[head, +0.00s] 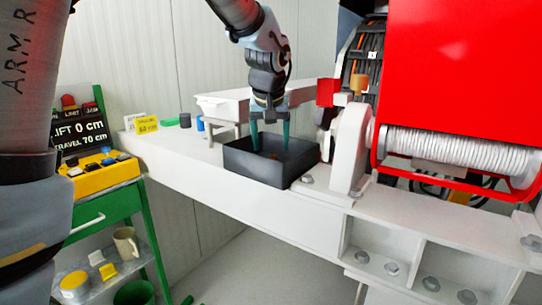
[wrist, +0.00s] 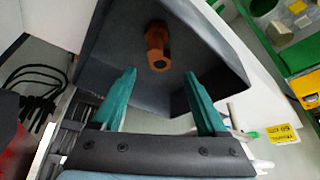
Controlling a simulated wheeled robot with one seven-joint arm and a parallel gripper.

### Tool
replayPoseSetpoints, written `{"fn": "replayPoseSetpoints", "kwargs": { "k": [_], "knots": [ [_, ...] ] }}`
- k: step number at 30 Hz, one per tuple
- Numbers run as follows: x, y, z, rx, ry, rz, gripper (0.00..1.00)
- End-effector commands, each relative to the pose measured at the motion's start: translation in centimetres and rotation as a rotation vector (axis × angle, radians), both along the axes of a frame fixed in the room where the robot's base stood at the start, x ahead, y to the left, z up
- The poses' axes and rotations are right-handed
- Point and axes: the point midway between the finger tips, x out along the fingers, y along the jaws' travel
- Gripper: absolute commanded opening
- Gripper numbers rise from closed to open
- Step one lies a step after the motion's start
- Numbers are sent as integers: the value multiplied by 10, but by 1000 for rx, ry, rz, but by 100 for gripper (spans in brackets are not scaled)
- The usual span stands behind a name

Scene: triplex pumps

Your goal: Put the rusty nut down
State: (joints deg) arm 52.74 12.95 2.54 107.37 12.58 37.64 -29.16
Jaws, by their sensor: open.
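The rusty nut (wrist: 157,46) is orange-brown and lies on the floor of a dark open box, seen in the wrist view. In the head view only a small bit of it (head: 274,156) shows inside the dark box (head: 255,167). The box sits on the white beam. My gripper (head: 270,145) points down into the box with its teal fingers apart. In the wrist view the fingers of my gripper (wrist: 158,76) are spread and empty, with the nut beyond their tips and apart from them.
A white bearing block (head: 349,145) and a red winch housing (head: 465,65) are close to the right. A blue cylinder (head: 200,123) and a yellow card (head: 146,125) are on the beam at left. A green cart (head: 90,213) stands at the left.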

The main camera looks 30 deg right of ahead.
Motion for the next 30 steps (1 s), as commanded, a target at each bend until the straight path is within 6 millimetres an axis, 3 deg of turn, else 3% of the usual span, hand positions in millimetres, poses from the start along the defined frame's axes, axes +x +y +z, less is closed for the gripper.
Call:
{"fn": "replayPoseSetpoints", "kwargs": {
  "k": [6, 12, 30],
  "knots": [
    [-16, 9, 40, -2, -3, -1, 76],
    [-23, 14, 61, -1, -2, -1, 76],
    [-25, 15, 65, 0, 0, -1, 76]
  ]
}}
